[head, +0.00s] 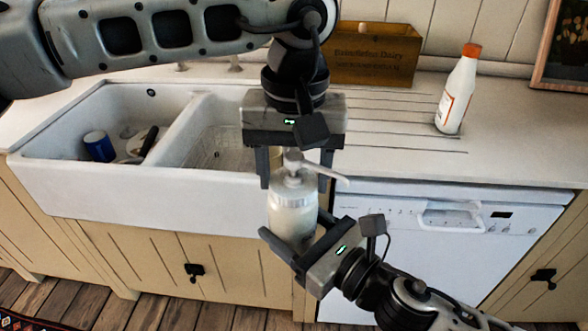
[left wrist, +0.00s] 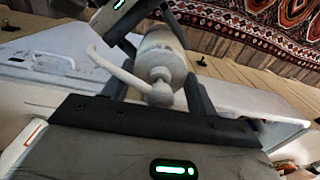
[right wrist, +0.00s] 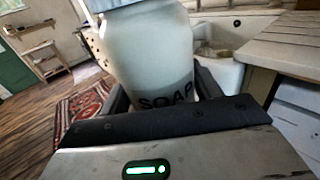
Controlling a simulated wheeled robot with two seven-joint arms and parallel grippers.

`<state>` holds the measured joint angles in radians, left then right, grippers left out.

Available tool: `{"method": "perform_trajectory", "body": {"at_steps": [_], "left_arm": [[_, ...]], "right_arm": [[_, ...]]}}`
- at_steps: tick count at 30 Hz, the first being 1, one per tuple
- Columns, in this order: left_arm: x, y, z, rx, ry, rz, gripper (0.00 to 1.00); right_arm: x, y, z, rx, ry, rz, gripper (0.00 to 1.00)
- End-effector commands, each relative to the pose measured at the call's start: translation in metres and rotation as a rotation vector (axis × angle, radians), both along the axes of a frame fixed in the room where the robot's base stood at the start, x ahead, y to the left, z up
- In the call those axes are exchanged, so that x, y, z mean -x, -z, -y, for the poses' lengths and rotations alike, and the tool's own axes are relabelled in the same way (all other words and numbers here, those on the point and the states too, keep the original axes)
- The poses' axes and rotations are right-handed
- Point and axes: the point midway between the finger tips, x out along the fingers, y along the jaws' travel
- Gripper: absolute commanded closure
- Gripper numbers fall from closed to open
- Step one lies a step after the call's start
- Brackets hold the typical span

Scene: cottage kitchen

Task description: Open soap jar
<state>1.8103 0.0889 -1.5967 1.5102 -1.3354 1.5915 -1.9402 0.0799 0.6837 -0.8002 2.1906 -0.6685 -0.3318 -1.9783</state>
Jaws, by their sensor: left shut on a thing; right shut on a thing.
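The soap jar (head: 292,218) is a pale, upright bottle with a ribbed collar and a pump top (head: 294,168) whose spout points right. It is held in the air in front of the sink's front wall. My left gripper (head: 296,180) comes from above, with its fingers on either side of the pump top; the pump also shows between them in the left wrist view (left wrist: 158,90). My right gripper (head: 290,245) is shut around the jar's lower body from below right. The right wrist view shows the jar's "SOAP" lettering (right wrist: 166,101) between the fingers. Whether the top is loose cannot be seen.
A white double sink (head: 60,182) holds a blue cup (head: 99,146) and dishes in its left basin. A white bottle with an orange cap (head: 458,95) and a wooden box (head: 372,55) stand on the counter (head: 390,125). A white dishwasher (head: 380,225) is below it.

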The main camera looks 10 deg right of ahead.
Motion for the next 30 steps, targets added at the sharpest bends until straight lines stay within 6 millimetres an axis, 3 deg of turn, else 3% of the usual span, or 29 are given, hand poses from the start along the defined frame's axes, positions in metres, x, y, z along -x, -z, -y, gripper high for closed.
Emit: {"method": "perform_trajectory", "body": {"at_steps": [13,30], "left_arm": [[0.001,-0.018,0.003,0.01,0.003,0.003,0.69],[0.0,-0.028,0.001,0.005,0.0,0.002,0.69]], "right_arm": [[0.001,0.0,-0.002,0.002,-0.006,0.001,0.78],[0.0,-0.001,0.0,0.0,-0.002,0.002,0.78]]}}
